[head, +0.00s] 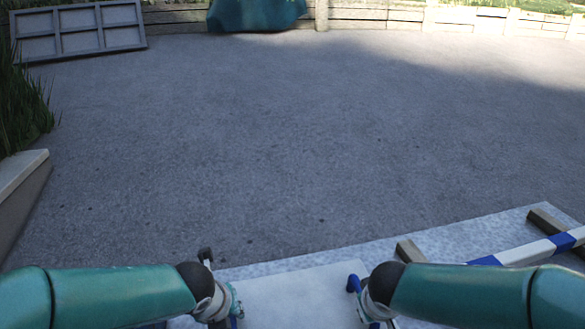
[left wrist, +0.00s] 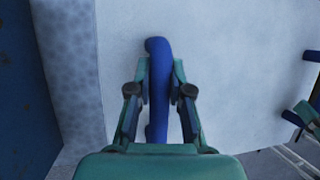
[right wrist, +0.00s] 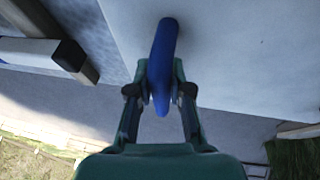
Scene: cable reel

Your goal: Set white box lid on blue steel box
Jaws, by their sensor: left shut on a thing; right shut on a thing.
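The white box lid (head: 292,295) is a flat pale panel at the bottom middle of the head view, between my two grippers. My left gripper (head: 225,302) is shut on one of its blue handles, and this handle (left wrist: 158,90) stands between the fingers in the left wrist view. My right gripper (head: 362,298) is shut on the other blue handle (right wrist: 162,65). The lid lies over a speckled pale surface; I cannot tell whether it touches it. A dark blue surface (left wrist: 18,85) shows at the left wrist view's left edge; I cannot tell whether it is the blue steel box.
The speckled pale tabletop (head: 420,240) extends to the right. A blue and white striped bar (head: 525,252) lies there by wooden blocks (head: 553,222). Open grey ground (head: 280,140) lies beyond. A grey framed panel (head: 80,30) and a wooden fence (head: 375,17) stand far back.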

